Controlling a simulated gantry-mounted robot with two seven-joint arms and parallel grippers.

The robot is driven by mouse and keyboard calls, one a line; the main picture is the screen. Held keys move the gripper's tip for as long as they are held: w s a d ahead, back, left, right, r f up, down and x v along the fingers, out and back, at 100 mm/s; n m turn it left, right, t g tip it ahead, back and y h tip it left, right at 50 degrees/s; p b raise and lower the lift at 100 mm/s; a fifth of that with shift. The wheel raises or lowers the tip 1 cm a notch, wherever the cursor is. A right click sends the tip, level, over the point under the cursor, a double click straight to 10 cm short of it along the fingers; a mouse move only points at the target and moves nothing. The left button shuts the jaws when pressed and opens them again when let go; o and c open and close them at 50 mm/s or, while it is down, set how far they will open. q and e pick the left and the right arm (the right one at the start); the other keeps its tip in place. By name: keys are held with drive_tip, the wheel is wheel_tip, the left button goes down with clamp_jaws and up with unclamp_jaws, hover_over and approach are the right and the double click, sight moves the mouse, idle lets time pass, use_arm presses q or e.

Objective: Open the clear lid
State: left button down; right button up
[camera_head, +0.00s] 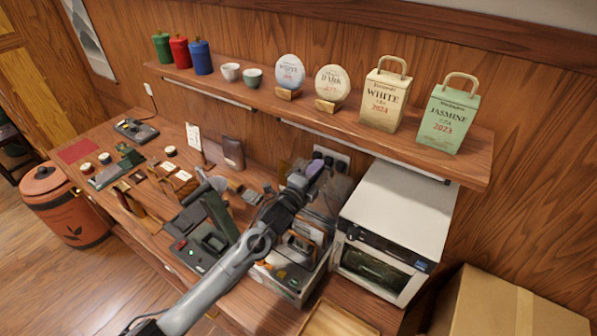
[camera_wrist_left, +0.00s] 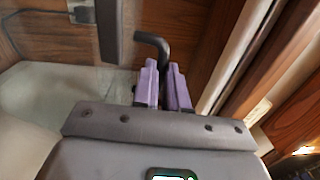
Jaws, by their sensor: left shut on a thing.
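My left gripper (camera_head: 314,168) reaches over the counter, left of the white oven. In the left wrist view its purple fingers (camera_wrist_left: 163,85) are closed on a dark bent handle (camera_wrist_left: 152,42). A pale, see-through panel (camera_wrist_left: 60,90), which looks like the clear lid, lies beyond the gripper at left in that view. In the head view an open-topped light box (camera_head: 289,290) stands under my left arm, with items inside. My arm hides part of it, and the lid's exact tilt is hard to tell. My right gripper is out of view.
A white oven (camera_head: 400,215) stands close to the gripper's right. A wooden shelf (camera_head: 260,98) with tea bags, tins and cups runs above and behind. A black device (camera_head: 195,250) sits left of the arm. A wooden tray (camera_head: 338,320) lies at the front.

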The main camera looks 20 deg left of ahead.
use_arm(q)
drive_tip(key=shift+a, duration=0.1)
drive_tip(key=c, duration=1.4)
unclamp_jaws()
drive_tip(key=shift+c, duration=0.2)
drive_tip(key=b+v, duration=0.1)
drive_tip(key=v, duration=0.9)
drive_tip(key=shift+s, duration=0.4)
